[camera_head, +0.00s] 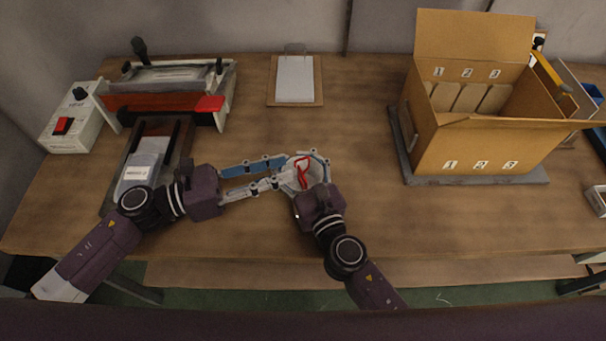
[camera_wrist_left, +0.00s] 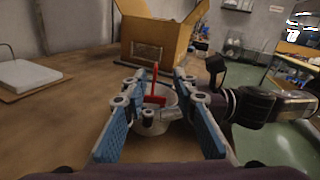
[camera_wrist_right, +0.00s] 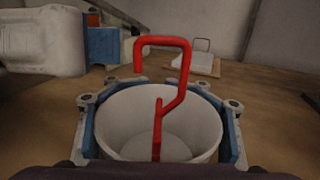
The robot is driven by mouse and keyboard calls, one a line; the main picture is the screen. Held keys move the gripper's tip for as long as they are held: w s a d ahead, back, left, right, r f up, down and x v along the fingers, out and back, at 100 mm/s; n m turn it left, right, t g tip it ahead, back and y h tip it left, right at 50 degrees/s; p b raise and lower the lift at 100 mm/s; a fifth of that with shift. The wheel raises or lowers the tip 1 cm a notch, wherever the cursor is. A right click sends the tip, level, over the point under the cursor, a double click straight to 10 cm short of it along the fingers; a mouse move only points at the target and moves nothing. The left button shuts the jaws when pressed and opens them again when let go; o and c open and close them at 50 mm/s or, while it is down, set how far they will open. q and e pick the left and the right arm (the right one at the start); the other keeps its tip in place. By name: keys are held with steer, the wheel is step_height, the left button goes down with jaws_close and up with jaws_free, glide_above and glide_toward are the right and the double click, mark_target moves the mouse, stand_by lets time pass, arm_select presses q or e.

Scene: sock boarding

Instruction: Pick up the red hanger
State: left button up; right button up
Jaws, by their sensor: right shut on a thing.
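The red hanger (camera_head: 302,174) is a bent red rod with a hook. It stands in a white cup (camera_wrist_right: 116,112) and rises above its rim, as the right wrist view (camera_wrist_right: 184,72) shows. My right gripper (camera_head: 307,163) is shut around the cup, with a blue pad on each side. My left gripper (camera_head: 280,172) comes from the left with its fingers apart and nothing held between them. In the left wrist view the hanger (camera_wrist_left: 155,99) and cup lie ahead between the left fingers. The hanger's lower end is partly hidden by the cup's near side.
A cardboard box (camera_head: 466,150) with numbered slots stands at the right on a grey mat. A press-like machine (camera_head: 160,100) and a white control box (camera_head: 70,122) stand at the left. A clipboard (camera_head: 295,80) lies at the back. The wooden table (camera_head: 360,120) is clear around the cup.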

mark_target(298, 161)
arm_select(q)
steer(key=x, duration=0.5)
steer(key=shift+w, duration=0.4)
steer(key=shift+a, duration=0.1)
jaws_close()
